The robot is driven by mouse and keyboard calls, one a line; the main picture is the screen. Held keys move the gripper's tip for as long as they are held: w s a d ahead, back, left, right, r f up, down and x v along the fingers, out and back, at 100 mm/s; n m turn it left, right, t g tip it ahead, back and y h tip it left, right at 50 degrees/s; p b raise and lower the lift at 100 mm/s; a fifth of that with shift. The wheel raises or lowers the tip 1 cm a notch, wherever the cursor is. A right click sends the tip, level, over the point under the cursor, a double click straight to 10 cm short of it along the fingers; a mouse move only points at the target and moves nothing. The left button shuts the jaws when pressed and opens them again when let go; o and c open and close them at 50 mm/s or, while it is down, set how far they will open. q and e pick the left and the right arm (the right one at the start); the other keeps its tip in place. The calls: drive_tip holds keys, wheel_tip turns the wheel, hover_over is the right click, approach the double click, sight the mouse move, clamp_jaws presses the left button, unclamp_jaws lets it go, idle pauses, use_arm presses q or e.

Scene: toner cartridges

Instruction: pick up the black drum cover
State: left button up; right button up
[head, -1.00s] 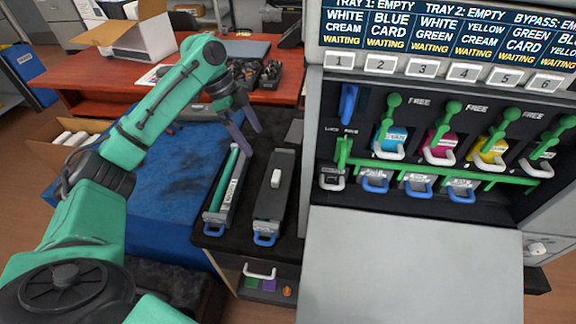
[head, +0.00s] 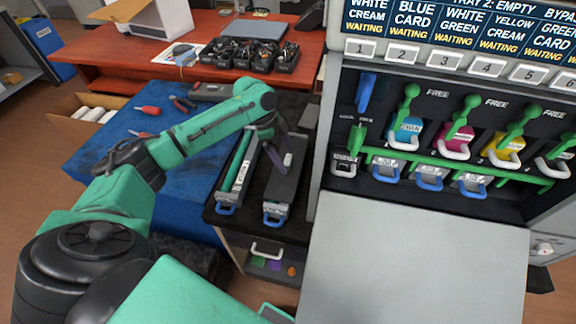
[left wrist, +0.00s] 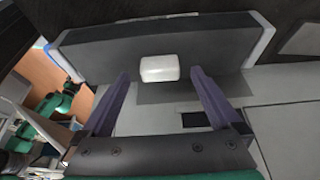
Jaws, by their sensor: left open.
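The black drum cover (head: 281,190) is a long dark lid with a white knob (head: 288,159), on the long unit at the right of the dark side cabinet. My left gripper (head: 286,157) is open and empty above it. In the left wrist view the cover (left wrist: 215,45) lies across the top, and the white knob (left wrist: 158,68) sits between the two spread purple fingertips (left wrist: 160,73), with a gap on each side. I cannot tell whether the fingers touch the cover. My right gripper is not in view.
A similar unit with a green roller (head: 238,172) lies just left of the cover. The printer (head: 425,250) stands close on the right, with colored toner cartridges inside. A blue mat (head: 110,160) with red-handled tools lies to the left. Black bins (head: 252,57) stand on the red desk behind.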

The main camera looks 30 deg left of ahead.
use_arm(q)
clamp_jaws()
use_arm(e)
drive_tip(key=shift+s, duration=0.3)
use_arm(q)
drive_tip(key=shift+r, duration=0.15)
wheel_tip(320, 180, up, 25)
drive_tip(key=p, duration=0.6)
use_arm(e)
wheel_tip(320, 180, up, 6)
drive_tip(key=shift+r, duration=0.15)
